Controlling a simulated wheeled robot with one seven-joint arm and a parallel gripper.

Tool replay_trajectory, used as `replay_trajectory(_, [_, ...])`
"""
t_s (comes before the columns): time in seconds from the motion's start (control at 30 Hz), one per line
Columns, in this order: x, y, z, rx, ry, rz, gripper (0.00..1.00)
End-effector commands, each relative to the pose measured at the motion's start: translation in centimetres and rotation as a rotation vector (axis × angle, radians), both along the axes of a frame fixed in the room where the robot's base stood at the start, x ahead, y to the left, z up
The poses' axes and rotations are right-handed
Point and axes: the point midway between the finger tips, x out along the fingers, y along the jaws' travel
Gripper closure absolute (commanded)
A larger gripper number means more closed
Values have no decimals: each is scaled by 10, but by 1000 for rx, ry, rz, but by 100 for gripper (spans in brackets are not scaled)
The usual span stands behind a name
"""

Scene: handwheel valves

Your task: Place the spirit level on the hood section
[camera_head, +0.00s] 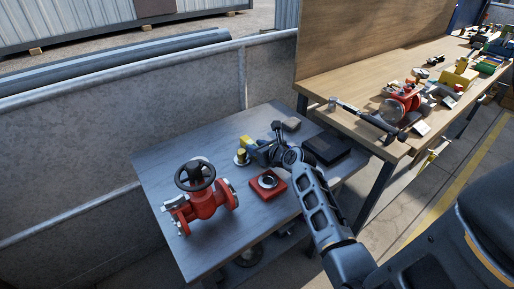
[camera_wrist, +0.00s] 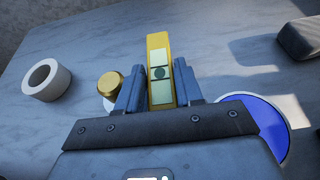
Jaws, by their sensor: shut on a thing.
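The spirit level is a yellow bar with a pale green vial face, seen between my fingers in the wrist view (camera_wrist: 159,60). In the head view its yellow end (camera_head: 246,143) shows beyond my gripper (camera_head: 257,149). My gripper is shut on it, over the back part of the grey table; the wrist view shows both fingers (camera_wrist: 159,92) against its sides. A red square piece (camera_head: 256,191) with a round ring on it lies nearer the front; I cannot tell for sure that it is the hood section. The level is apart from this piece.
A red valve with a black handwheel (camera_head: 195,176) stands at the left. A brass-topped cylinder (camera_wrist: 110,85), a white ring (camera_wrist: 46,80) and a blue disc (camera_wrist: 266,125) are near my gripper. A dark box (camera_head: 326,149) and a grey block (camera_head: 292,124) lie at the right and back.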

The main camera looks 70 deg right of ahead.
Motion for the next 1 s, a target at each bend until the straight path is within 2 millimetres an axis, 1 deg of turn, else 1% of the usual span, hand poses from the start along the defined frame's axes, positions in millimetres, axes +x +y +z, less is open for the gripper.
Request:
replay_trajectory(0.23, [0, 0, 1, -2, -1, 0, 100])
replay_trajectory(0.33, [0, 0, -2, -1, -1, 0, 100])
replay_trajectory(0.37, [0, 0, -2, 0, -1, 1, 62])
replay_trajectory(0.47, [0, 0, -2, -1, -1, 0, 54])
replay_trajectory(0.67, [0, 0, -2, -1, -1, 0, 54])
replay_trajectory(0.77, [0, 0, 2, -1, -2, -1, 54])
replay_trajectory(0.87, [-9, 5, 4, 0, -1, -1, 54])
replay_trajectory(1.0, [-29, 17, 14, 0, 0, -2, 54])
